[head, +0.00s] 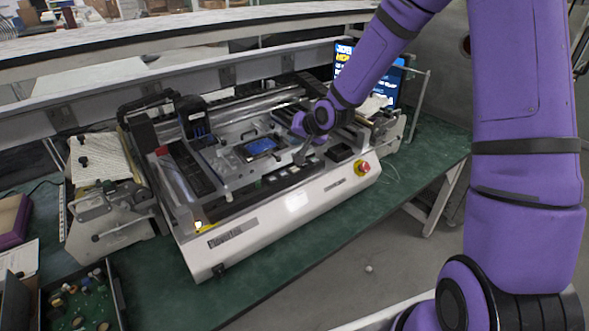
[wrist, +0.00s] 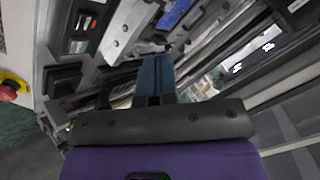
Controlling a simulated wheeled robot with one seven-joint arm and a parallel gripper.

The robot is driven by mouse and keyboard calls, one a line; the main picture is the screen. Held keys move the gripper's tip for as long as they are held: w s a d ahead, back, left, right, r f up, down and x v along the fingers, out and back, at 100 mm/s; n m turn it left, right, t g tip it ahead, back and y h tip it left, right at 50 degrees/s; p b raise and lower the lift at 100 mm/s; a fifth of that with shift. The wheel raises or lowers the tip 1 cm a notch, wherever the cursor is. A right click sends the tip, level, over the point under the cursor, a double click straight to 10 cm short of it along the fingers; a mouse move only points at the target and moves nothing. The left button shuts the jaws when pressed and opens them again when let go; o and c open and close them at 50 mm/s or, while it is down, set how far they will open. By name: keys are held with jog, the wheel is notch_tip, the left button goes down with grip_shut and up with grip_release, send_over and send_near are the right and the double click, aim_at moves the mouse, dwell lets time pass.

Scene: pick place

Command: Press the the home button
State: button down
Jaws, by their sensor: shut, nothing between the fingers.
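The machine (head: 299,205) is a white and grey bench unit with a row of small dark buttons (head: 281,173) along its front top edge. I cannot read which of them is the home button. My gripper (head: 302,158) is shut and empty, pointing down over the machine just behind the right part of that row. In the wrist view its closed fingers (wrist: 155,62) point toward the machine's rails and top plate. Small dark switches with red marks (wrist: 83,22) show at upper left there, apart from the fingertips. Contact with any button cannot be seen.
A red emergency knob (head: 363,168) stands at the machine's right front; it also shows in the wrist view (wrist: 10,88). A blue-screened board (head: 262,146) lies on the machine. A monitor (head: 347,62) stands behind. The green table (head: 165,285) is clear in front.

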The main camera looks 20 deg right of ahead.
aim_at(296, 168)
jog(key=shift+f, duration=3.4)
jog(key=shift+f, duration=0.15)
jog(key=shift+f, duration=0.25)
jog(key=shift+f, duration=0.4)
jog(key=shift+r, duration=3.35)
